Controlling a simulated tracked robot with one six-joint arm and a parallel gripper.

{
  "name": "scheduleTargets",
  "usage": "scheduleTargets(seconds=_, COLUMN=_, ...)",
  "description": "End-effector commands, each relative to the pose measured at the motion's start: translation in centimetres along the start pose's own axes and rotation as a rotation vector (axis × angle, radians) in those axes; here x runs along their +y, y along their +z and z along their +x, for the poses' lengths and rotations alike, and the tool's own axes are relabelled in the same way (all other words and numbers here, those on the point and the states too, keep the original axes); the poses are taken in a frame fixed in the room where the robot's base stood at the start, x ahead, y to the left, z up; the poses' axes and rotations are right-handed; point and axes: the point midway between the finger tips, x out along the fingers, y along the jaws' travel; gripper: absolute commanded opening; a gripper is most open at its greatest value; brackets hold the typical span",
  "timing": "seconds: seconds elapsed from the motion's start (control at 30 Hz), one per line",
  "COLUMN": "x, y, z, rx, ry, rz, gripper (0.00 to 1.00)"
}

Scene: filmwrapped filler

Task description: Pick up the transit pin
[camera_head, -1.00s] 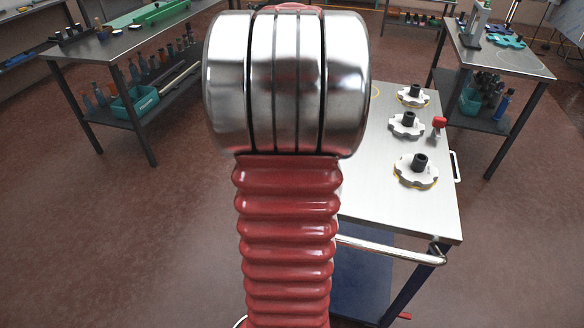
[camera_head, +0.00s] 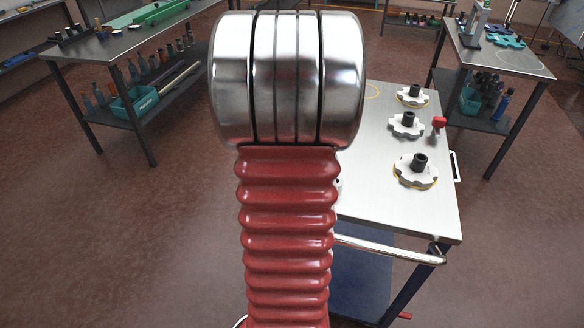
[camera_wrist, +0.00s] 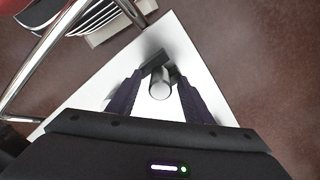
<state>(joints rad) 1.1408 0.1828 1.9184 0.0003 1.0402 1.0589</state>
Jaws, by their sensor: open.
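A pale grey cylinder (camera_wrist: 160,91), which looks like the transit pin, shows its round end in the wrist view, over the white cart top (camera_wrist: 185,50). My gripper (camera_wrist: 165,72) is open, with one dark finger on each side of the cylinder. I cannot tell whether the fingers touch it. In the head view my arm hides the gripper, and a small white piece (camera_head: 338,184) shows just at the arm's right edge.
On the cart top (camera_head: 385,205) stand three white lobed discs with black hubs (camera_head: 416,171) and a red knob (camera_head: 439,122). A metal handle rail (camera_head: 390,247) runs along the cart's front. Benches stand at left (camera_head: 110,55) and right (camera_head: 510,60).

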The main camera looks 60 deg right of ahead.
Motion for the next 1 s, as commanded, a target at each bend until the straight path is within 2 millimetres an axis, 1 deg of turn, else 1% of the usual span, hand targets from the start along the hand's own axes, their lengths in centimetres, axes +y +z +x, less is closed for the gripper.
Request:
scheduleTargets(seconds=0.27, x=-0.01, y=0.02, z=-0.03, rx=0.0, ry=0.0, rz=0.0, gripper=0.46)
scheduleTargets(seconds=0.9, x=-0.02, y=0.04, z=-0.03, rx=0.0, ry=0.0, rz=-0.001, gripper=0.01)
scheduleTargets(seconds=1.0, x=-0.03, y=0.04, z=-0.05, rx=0.0, ry=0.0, rz=-0.001, gripper=0.0)
